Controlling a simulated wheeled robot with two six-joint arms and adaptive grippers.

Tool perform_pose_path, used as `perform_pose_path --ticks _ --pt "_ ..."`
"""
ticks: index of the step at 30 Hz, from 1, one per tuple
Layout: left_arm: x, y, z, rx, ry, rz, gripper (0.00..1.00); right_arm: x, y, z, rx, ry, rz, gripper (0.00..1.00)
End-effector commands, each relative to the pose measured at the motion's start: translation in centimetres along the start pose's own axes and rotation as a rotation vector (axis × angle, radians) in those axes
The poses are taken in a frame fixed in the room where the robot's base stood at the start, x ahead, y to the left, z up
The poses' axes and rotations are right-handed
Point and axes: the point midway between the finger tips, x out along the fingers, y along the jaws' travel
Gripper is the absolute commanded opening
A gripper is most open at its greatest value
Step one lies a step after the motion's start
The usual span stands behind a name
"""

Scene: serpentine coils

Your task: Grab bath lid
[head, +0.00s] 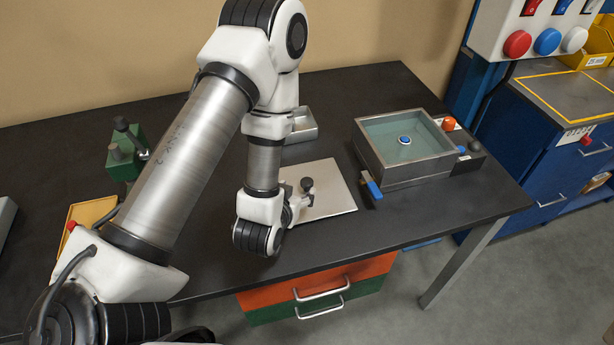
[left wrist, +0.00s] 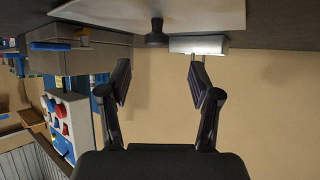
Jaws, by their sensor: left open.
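The bath lid (head: 335,197) is a flat, pale square plate with a black knob (head: 307,184). It lies on the dark table, left of the bath. My left gripper (head: 302,196) is low at the lid's left side, close to the knob and partly hidden by my arm. In the left wrist view the left gripper (left wrist: 158,72) is open, with its fingers apart and nothing between them. The knob (left wrist: 156,34) is ahead of the gap, under the pale lid (left wrist: 120,12) in this inverted view. The bath (head: 418,168) is a grey metal box holding clear liquid and a blue-and-white float.
A small metal tray (head: 306,131) stands behind the lid. The bath has an orange knob (head: 448,124) on its right and a blue-handled valve (head: 372,188) at its front left. A green device (head: 124,160) stands at the left. The table front beside the lid is clear.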

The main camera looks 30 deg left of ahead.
Motion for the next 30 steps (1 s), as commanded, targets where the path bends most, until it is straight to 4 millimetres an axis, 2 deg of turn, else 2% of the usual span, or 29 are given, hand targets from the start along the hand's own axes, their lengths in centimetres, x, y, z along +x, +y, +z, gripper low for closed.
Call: perform_pose_path --ticks 1,4,10,13,20,21,26,30 --pt "0.9 0.0 0.4 -0.003 0.005 0.0 0.63 1.0 0.0 0.1 0.0 -0.001 0.0 0.4" --pt "2.3 0.0 0.3 -0.002 0.004 0.0 0.63 1.8 0.0 0.1 0.001 -0.003 0.0 0.4" --pt "5.1 0.2 -0.3 0.0 0.001 0.001 0.63 -0.4 0.0 0.1 0.001 -0.002 0.0 0.4" --pt "6.8 0.2 -0.1 -0.001 0.001 0.0 0.63 -0.6 0.0 0.1 0.001 -0.001 0.0 0.4" --pt "7.4 0.2 0.2 -0.001 0.0 0.001 0.63 -0.4 0.0 0.1 0.0 -0.002 0.0 0.4" --pt "7.3 0.2 0.2 0.0 0.0 0.001 0.56 -0.4 0.0 0.1 0.0 -0.002 0.0 0.4" --pt "7.3 0.2 0.2 0.0 0.0 0.001 0.0 -0.4 0.0 0.1 0.001 -0.002 0.0 0.4" --pt "7.3 0.2 0.1 -0.001 0.001 0.001 0.0 -0.4 0.0 0.1 0.001 -0.002 0.0 0.4"
